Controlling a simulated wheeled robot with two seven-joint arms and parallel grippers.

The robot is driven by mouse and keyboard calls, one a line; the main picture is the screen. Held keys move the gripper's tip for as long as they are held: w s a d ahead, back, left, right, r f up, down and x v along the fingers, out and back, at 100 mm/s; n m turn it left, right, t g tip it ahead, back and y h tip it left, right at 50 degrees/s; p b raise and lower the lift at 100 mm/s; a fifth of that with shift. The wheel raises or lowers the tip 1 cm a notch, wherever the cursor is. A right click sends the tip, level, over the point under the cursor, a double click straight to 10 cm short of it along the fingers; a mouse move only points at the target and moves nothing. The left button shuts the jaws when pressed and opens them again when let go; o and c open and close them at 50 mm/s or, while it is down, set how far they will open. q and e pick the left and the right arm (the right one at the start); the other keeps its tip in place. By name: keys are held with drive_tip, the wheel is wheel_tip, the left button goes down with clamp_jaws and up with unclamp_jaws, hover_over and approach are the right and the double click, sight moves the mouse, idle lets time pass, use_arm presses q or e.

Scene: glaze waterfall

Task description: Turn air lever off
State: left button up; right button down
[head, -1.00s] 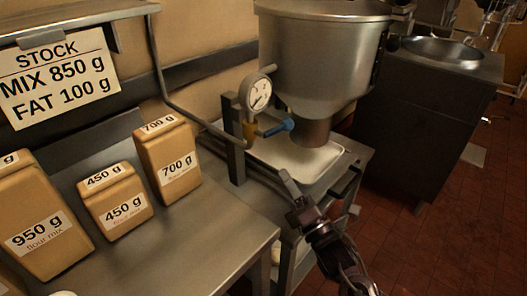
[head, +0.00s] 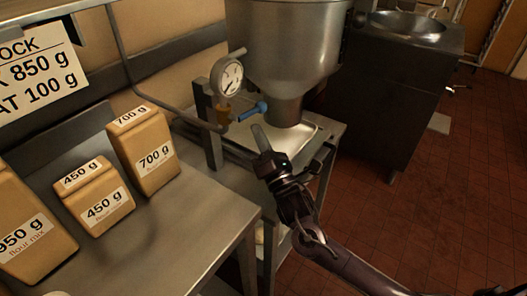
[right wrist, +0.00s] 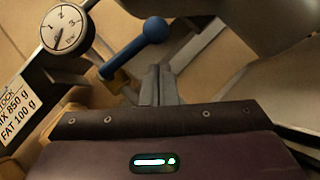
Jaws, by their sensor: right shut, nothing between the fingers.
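The air lever (head: 253,111) has a blue handle with a rounded end and sits on a brass valve (head: 223,116) below a round pressure gauge (head: 227,76). In the head view the handle points right and slightly up from the valve. My right gripper (head: 259,134) is shut and empty, just below and in front of the handle's end. In the right wrist view the blue lever (right wrist: 145,40) runs up and right from the brass valve (right wrist: 112,80), and my shut fingertips (right wrist: 157,72) are below it, with a gap showing. My left gripper is not in view.
A large steel hopper (head: 283,50) hangs over a pale tray (head: 285,140) right of the lever. Several flour mix bags, one marked 700 g (head: 150,160), stand on the steel counter (head: 185,225) at left. A dark sink cabinet (head: 390,90) stands behind at right.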

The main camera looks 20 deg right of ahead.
drive_tip(key=shift+w+d+r, duration=0.25)
drive_tip(key=shift+r, duration=0.15)
drive_tip(key=shift+w+d+r, duration=0.2)
drive_tip(key=shift+r, duration=0.2)
drive_tip(key=shift+y, duration=0.3)
